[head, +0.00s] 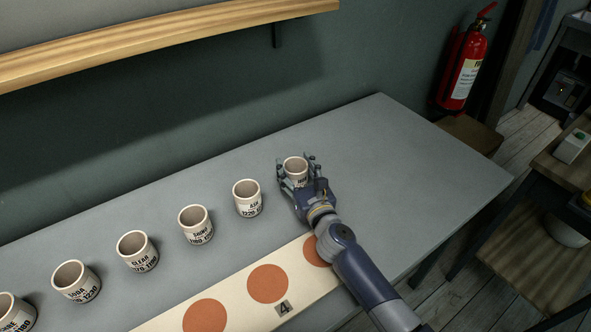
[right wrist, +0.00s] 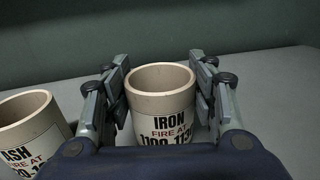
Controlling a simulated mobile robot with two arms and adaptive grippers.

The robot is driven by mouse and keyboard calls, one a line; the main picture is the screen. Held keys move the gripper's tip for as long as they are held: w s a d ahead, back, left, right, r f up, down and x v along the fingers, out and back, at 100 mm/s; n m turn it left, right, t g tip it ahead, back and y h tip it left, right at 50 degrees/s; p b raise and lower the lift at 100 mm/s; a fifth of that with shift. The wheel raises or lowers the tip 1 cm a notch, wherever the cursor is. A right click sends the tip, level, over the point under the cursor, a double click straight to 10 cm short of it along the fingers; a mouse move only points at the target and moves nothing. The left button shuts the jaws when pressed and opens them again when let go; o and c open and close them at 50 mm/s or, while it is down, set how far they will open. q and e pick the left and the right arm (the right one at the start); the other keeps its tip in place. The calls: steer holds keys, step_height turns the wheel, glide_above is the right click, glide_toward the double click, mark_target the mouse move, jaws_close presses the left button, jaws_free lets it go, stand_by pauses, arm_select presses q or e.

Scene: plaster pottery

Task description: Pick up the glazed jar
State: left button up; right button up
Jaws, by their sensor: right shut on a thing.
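A row of pale jars with printed labels stands on the grey table (head: 420,150). My right gripper (head: 297,172) is shut on the jar at the right end of the row, labelled IRON (head: 296,166). In the right wrist view, the IRON jar (right wrist: 162,104) sits upright between the two fingers, its mouth open and empty-looking. The ASH jar (head: 247,198) stands to its left, apart from the gripper, and shows in the right wrist view (right wrist: 32,135). I cannot tell whether the IRON jar touches the table. My left gripper is not in view.
More labelled jars, such as the one marked CLEAR (head: 137,251), continue to the left. A cream strip (head: 240,314) with orange discs and a "4" tag lies along the front. A wooden shelf (head: 150,42) overhangs the back. The table's right end is clear.

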step_height(320, 180, up, 3)
steer(key=shift+p, duration=0.7)
steer(key=s+a+r, duration=0.1)
steer(key=s+a, duration=0.2)
steer(key=s, duration=1.2)
steer(key=shift+s, duration=0.4)
